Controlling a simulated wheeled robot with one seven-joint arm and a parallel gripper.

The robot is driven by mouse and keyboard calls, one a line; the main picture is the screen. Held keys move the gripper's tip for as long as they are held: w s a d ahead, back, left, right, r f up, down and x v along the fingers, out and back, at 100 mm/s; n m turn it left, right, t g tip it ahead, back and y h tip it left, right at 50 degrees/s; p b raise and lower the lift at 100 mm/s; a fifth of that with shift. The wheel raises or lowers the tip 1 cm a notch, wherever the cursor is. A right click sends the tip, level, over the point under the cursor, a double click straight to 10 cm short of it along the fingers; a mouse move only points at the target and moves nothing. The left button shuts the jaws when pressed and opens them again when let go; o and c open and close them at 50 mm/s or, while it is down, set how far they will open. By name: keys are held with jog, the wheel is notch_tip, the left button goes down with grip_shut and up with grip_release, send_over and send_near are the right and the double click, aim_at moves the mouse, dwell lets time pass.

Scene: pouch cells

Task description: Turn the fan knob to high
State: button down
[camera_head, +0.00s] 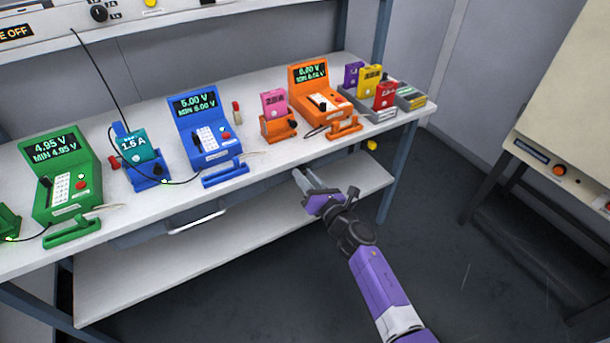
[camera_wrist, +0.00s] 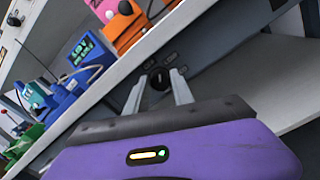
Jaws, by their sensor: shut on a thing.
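My gripper (camera_head: 302,175) is at the front edge of the bench, below the tabletop, its fingers pointing at the dark panel under it. In the wrist view the two pale fingers of my gripper (camera_wrist: 159,84) stand on either side of a round black knob (camera_wrist: 160,77) and are shut on it. The knob sits on a dark grey panel (camera_wrist: 212,62) with small dark labels around it. The labels are too small to read, and I cannot tell which setting the knob points to. In the head view the knob is hidden by the fingers.
The white bench top (camera_head: 262,163) runs just above my gripper. On it stand a green tester (camera_head: 62,180), a blue tester (camera_head: 205,125) and an orange tester (camera_head: 318,90). A lower shelf (camera_head: 235,235) lies beneath. A cream cabinet (camera_head: 560,100) stands at right; the floor between is clear.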

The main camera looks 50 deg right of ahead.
jog(key=m+p, duration=0.3)
jog(key=m, duration=0.6)
jog(key=m+p, duration=0.2)
jog(key=m, duration=0.8)
jog(key=m+p, duration=0.3)
jog(key=m, duration=0.7)
jog(key=shift+f+p, duration=0.25)
jog(key=shift+p, duration=0.1)
jog(key=c, duration=1.1)
grip_release()
jog(key=shift+s, duration=0.1)
